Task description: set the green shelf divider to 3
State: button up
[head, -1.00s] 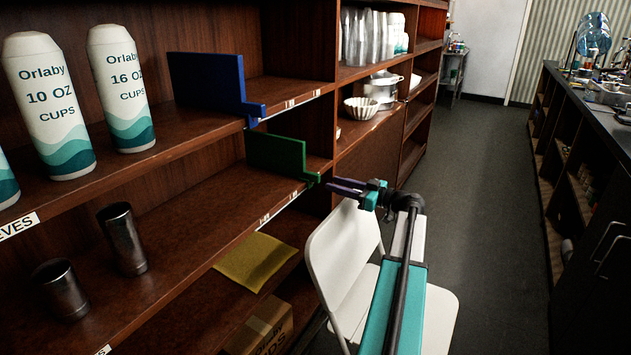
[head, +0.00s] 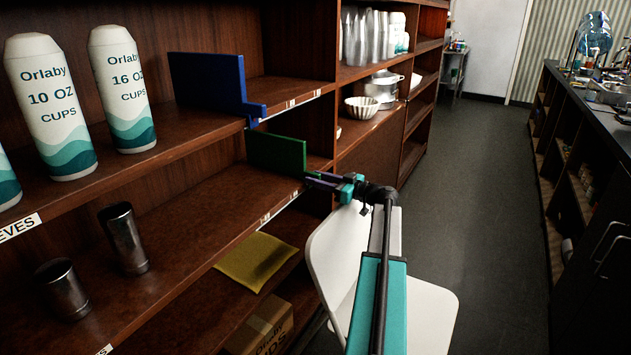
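The green shelf divider (head: 277,152) stands upright on the middle shelf, toward its right end, with its front tab at the shelf's edge. My gripper (head: 312,181) is at that front tab and covers it from view. The fingers point left toward the shelf, and I cannot tell whether they are around the tab or only beside it. Their gap is too small to make out. Small white number labels run along the shelf edge (head: 266,217), but their digits are too small to read.
A blue divider (head: 207,85) stands on the shelf above. Two metal cups (head: 123,238) are on the middle shelf at left. A white folding chair (head: 335,255) stands under my arm, close to the shelves. A yellow cloth (head: 257,262) lies below. The aisle (head: 470,200) is clear.

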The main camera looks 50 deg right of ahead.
grip_shut()
jog(key=shift+w+d+b, duration=0.25)
jog(key=shift+d+b, duration=0.4)
jog(key=shift+d, duration=0.45)
jog(key=shift+w+d+b, duration=0.25)
jog(key=shift+d+b, duration=0.4)
jog(key=shift+d, duration=0.45)
jog(key=shift+r, duration=0.1)
grip_release()
jog(key=shift+d, duration=0.1)
jog(key=shift+s, duration=0.1)
jog(key=v, duration=1.3)
jog(key=shift+s, duration=0.3)
